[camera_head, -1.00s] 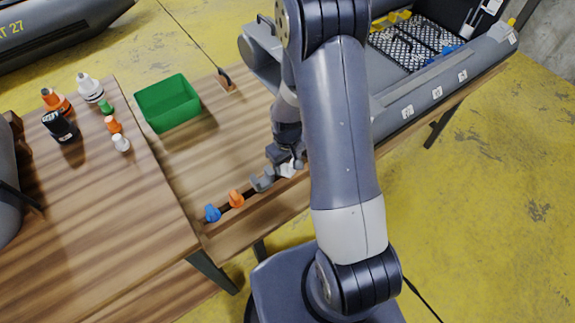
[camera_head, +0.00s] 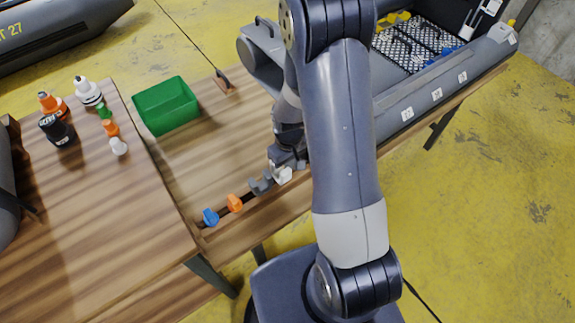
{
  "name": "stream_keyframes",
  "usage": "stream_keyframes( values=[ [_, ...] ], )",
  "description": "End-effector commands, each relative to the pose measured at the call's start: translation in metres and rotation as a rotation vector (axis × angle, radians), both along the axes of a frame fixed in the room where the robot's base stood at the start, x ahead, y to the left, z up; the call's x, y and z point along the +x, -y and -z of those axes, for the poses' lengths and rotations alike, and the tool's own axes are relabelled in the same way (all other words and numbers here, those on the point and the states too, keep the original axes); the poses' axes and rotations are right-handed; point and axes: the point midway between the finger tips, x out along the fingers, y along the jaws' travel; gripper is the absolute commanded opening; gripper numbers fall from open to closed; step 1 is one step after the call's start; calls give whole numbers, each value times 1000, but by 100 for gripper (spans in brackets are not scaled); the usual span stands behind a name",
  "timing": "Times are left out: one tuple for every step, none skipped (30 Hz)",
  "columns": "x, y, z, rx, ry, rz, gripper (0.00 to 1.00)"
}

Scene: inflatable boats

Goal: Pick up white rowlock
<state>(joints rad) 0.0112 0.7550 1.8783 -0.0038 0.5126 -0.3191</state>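The white rowlock (camera_head: 283,175) is at the right end of a row on a dark strip near the table's front edge. Beside it on the left are a grey rowlock (camera_head: 261,184), an orange rowlock (camera_head: 235,203) and a blue rowlock (camera_head: 211,217). My gripper (camera_head: 280,162) is right at the white rowlock, pointing down at it. My arm hides part of the gripper. The fingers are too small and overlapped to show whether they are open or closed on it.
A green bin (camera_head: 166,106) stands at the back of the wooden table. Several bottles, including a black one (camera_head: 56,129), stand on the left table (camera_head: 90,215). A grey inflatable boat (camera_head: 420,110) lies at the right. The table between bin and row is clear.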

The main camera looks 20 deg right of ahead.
Motion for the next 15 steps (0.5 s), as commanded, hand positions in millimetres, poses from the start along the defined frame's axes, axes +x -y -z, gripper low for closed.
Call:
stream_keyframes(
  values=[
    [1, -1, -9, 0, 6, -1, 0],
    [2, -1, -15, 0, 7, -1, 0],
    [2, -1, -23, 1, 8, -2, 0],
    [2, -1, -28, 1, 9, -2, 0],
    [2, -1, -34, 1, 8, -2, 0],
    [2, -1, -42, 1, 8, -2, 0],
    [2, -1, -48, 1, 9, -2, 0],
    [2, -2, -53, 1, 9, -2, 0],
    [2, -2, -60, 1, 9, -2, 0],
    [2, -2, -65, 1, 8, -2, 0],
    [2, -2, -69, 2, 8, -2, 0],
    [2, -2, -75, 2, 8, -3, 0],
    [2, -2, -79, 1, 7, -3, 0],
    [2, -2, -82, 1, 7, -3, 0],
    [2, -2, -85, 1, 7, -3, 0]
  ],
)
